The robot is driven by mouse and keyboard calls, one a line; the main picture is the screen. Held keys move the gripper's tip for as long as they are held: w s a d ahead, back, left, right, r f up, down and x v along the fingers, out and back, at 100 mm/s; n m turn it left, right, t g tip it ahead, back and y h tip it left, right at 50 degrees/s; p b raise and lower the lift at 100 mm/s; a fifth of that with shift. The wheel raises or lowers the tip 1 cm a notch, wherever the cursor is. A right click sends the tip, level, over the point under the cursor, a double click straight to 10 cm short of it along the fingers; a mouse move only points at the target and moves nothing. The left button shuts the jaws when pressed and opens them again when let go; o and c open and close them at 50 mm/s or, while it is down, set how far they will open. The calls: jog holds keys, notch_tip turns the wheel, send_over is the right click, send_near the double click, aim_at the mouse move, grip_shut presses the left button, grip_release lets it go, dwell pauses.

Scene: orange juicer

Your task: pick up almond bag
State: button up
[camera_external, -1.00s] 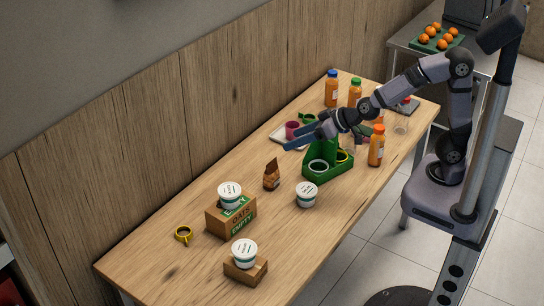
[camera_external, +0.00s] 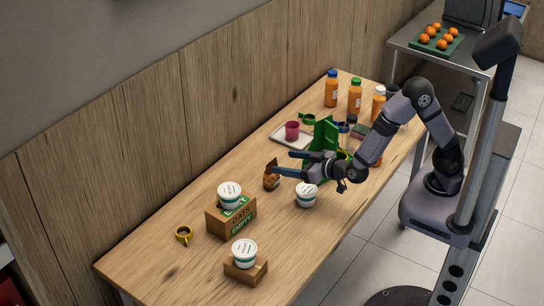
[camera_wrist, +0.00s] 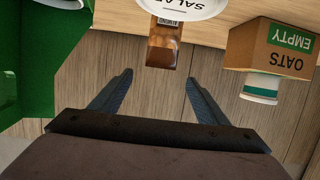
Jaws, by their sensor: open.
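The almond bag (camera_external: 270,183) is a small brown bag standing on the wooden table, left of the green juicer; a finger partly covers it in the external view. In the wrist view the almond bag (camera_wrist: 162,52), with a pale label, lies just beyond the fingertips and between their lines. My gripper (camera_external: 282,162) is open, its fingers pointing left at the bag's height or a little above. In the wrist view my gripper (camera_wrist: 159,76) has nothing between its fingers. I cannot tell whether a finger touches the bag.
A white salad tub (camera_external: 306,196) stands close to the bag, below my gripper in the picture. The oats box (camera_external: 231,216) with a tub on top is to the left. The green juicer (camera_external: 322,140) is beside my wrist. Bare table lies left of the bag.

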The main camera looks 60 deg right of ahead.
aim_at(272, 162)
jog(key=shift+f+p+x, duration=0.2)
jog(key=shift+p+x, duration=0.05)
jog(key=shift+x, duration=1.65)
jog(key=shift+f+p+x, duration=0.2)
jog(key=shift+f+x, duration=0.05)
jog(key=shift+x, duration=1.65)
jog(key=shift+s, duration=0.2)
jog(key=c, duration=1.5)
